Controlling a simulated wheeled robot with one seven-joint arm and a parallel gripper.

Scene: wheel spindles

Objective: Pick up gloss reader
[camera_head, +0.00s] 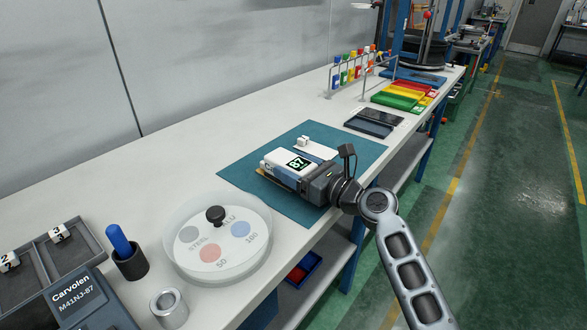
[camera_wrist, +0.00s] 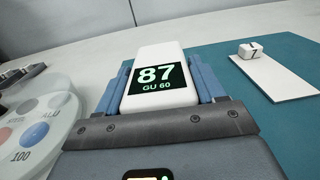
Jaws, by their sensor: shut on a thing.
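The gloss reader (camera_head: 287,164) is a white box with a dark screen reading 87 in green. It is at the left part of the teal mat (camera_head: 240,179) in the head view. In the wrist view the gloss reader (camera_wrist: 157,60) reads "87 GU 60" and sits between the two blue finger pads. My gripper (camera_head: 305,176) is shut on it from the right; in the wrist view my gripper (camera_wrist: 158,88) has a pad against each side. The underside of the reader is hidden, so I cannot tell whether it touches the mat.
A white plate (camera_head: 318,149) with a small numbered block (camera_head: 303,141) lies behind the reader. A round clear dish (camera_head: 183,254) with colored discs stands at the left front. A blue-handled tool (camera_head: 119,241) in a black cup and a metal ring (camera_head: 168,307) stand nearby. Colored trays (camera_head: 397,102) lie farther back.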

